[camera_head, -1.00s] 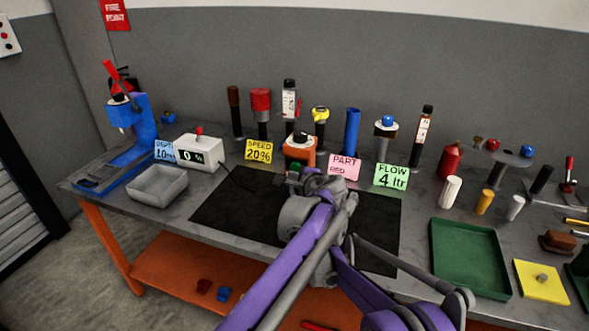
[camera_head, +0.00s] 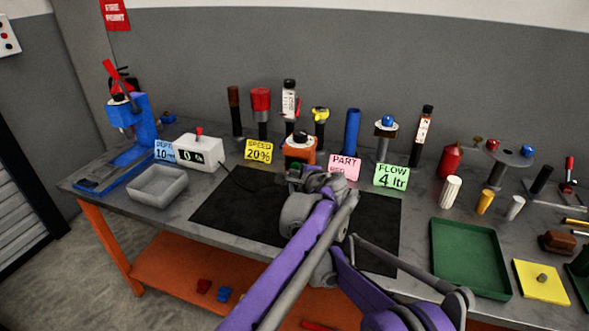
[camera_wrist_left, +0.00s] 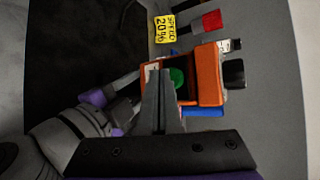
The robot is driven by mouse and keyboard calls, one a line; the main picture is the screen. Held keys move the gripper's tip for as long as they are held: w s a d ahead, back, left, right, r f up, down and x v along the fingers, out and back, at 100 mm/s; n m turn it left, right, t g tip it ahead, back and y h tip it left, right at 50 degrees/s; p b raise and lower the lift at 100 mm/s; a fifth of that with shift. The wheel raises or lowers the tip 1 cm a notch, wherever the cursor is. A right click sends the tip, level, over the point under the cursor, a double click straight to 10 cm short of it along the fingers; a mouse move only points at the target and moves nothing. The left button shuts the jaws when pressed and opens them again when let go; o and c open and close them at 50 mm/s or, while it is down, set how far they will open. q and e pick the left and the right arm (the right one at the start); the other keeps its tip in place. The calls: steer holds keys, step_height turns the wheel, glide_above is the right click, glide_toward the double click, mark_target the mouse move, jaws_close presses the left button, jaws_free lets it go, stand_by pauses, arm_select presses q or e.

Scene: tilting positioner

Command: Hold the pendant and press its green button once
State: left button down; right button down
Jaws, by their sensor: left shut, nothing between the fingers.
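The pendant looks to be the orange box with a black knob, (camera_head: 300,152) standing at the back edge of the black mat. In the left wrist view the orange box (camera_wrist_left: 210,75) shows close up, with a round green button (camera_wrist_left: 177,77) on a dark face. My left gripper (camera_head: 296,178) is just in front of the box. In the wrist view its shut, empty fingers (camera_wrist_left: 163,82) lie over part of the green button; I cannot tell whether they touch it. Grey and purple parts, likely my right gripper (camera_wrist_left: 118,108), sit beside the box; their grip is hidden.
A yellow SPEED 20% card (camera_head: 258,151), a pink PART card (camera_head: 344,167) and a green FLOW card (camera_head: 391,176) stand around the box. Several upright tools line the back. A white box with a display (camera_head: 199,153) is left.

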arm_select(q)
steer(key=shift+w+d, duration=0.15)
steer(key=shift+w, duration=0.4)
stand_by(0.7)
steer(key=shift+s, duration=0.15)
steer(key=shift+s+a, duration=0.25)
steer(key=shift+s, duration=0.55)
steer(key=shift+s, duration=0.1)
steer(key=s, duration=0.1)
steer(key=s+a, duration=0.1)
steer(key=s, duration=0.2)
steer(key=shift+s+a, duration=0.25)
steer(key=shift+s, duration=0.05)
stand_by(0.5)
arm_select(e)
steer(key=shift+c, duration=1)
jaws_free()
